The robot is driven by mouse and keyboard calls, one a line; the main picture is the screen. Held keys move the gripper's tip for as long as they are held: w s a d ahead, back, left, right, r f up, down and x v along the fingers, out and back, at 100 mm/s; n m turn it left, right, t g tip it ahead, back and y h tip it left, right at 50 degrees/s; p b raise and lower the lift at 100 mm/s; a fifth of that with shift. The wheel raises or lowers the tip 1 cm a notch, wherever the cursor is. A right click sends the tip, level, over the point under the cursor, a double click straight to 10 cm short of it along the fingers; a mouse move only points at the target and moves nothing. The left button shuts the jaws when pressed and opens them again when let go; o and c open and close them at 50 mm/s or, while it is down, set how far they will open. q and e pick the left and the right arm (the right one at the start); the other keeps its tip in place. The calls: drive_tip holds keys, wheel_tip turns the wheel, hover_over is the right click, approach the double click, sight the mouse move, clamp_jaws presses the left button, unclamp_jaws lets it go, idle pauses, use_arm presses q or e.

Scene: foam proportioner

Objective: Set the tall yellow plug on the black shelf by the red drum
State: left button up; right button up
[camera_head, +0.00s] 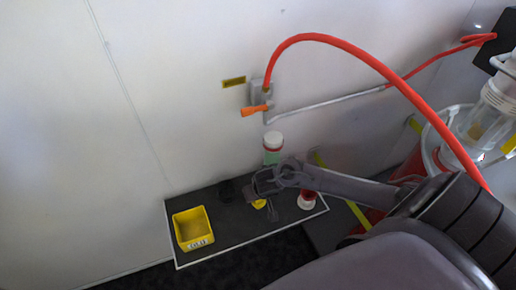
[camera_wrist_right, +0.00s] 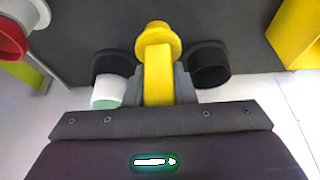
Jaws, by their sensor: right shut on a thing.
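The yellow plug (camera_wrist_right: 158,62) is between the fingers of my right gripper (camera_wrist_right: 160,88), which is shut on it. Its wide round end points away from the wrist. In the head view, only a bit of the plug (camera_head: 259,204) shows below my right gripper (camera_head: 264,184), over the black shelf (camera_head: 235,228). I cannot tell whether the plug touches the shelf. The red drum (camera_head: 400,174) stands at the right, largely hidden behind my right arm. My left gripper is not in view.
On the shelf are a yellow bin (camera_head: 192,228), a black round item (camera_head: 226,190), a white-topped green bottle (camera_head: 273,148) and a red-and-white item (camera_head: 307,200). An orange-handled valve (camera_head: 256,109) and red hose (camera_head: 345,47) are on the wall above. Bare shelf lies near its front edge.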

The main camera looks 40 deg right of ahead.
drive_tip(key=shift+f+b, duration=0.4)
drive_tip(key=shift+f, duration=1.8)
drive_tip(key=shift+f, duration=0.2)
drive_tip(key=o, duration=1)
drive_tip(key=shift+r, duration=0.25)
drive_tip(key=p+v, duration=0.3)
drive_tip(key=v, duration=0.9)
